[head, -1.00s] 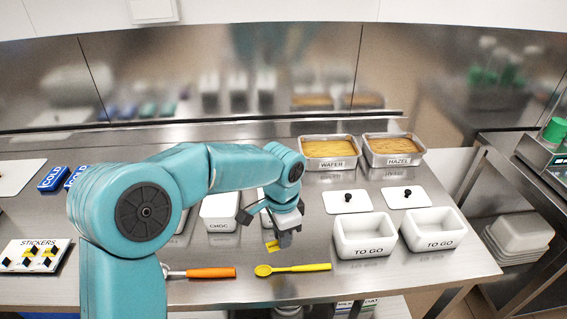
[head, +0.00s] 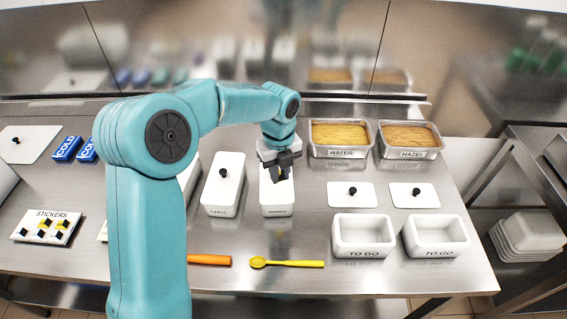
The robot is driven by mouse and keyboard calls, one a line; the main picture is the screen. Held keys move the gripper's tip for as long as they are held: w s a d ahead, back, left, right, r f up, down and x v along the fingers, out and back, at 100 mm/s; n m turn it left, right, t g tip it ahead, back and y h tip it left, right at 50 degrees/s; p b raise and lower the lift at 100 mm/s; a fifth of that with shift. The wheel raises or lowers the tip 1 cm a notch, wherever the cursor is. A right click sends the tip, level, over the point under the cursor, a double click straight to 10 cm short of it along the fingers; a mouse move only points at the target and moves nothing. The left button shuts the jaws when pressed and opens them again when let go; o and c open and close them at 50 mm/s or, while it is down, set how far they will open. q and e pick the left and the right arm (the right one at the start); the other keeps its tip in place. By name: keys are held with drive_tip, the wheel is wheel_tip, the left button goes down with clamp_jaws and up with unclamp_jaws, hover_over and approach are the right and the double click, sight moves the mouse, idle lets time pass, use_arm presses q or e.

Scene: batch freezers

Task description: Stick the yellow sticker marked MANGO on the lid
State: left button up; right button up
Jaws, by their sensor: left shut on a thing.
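My left gripper (head: 280,178) is shut and points down over a long white lidded tub (head: 277,197) near the middle of the counter. One second ago a yellow sticker showed at its fingertips; now the fingers hide it, and its MANGO mark cannot be read. I cannot tell whether the fingers touch the lid. A second white tub with a black-knobbed lid (head: 222,187) stands just to the left. The white STICKERS board (head: 45,228) at the left bears several black-and-yellow pieces. My right gripper is not in view.
Two TO GO boxes (head: 361,238) stand at the right front, with small knobbed lids (head: 351,195) behind them. WAFER (head: 341,140) and HAZEL trays stand at the back right. An orange-handled tool (head: 210,260) and a yellow spoon (head: 290,264) lie along the front.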

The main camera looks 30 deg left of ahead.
use_arm(q)
drive_tip(key=shift+a, duration=0.15)
drive_tip(key=shift+s, duration=0.1)
drive_tip(key=shift+s+f+b, duration=0.15)
drive_tip(key=shift+f+b, duration=0.2)
drive_tip(key=shift+b, duration=0.1)
wheel_tip(320, 180, down, 4)
drive_tip(key=b, duration=0.3)
drive_tip(key=shift+r, duration=0.2)
drive_tip(key=shift+f+b, duration=0.45)
drive_tip(key=shift+f, duration=0.2)
drive_tip(key=shift+w+f, duration=0.2)
drive_tip(key=shift+f, duration=0.2)
drive_tip(key=shift+s+r, duration=0.1)
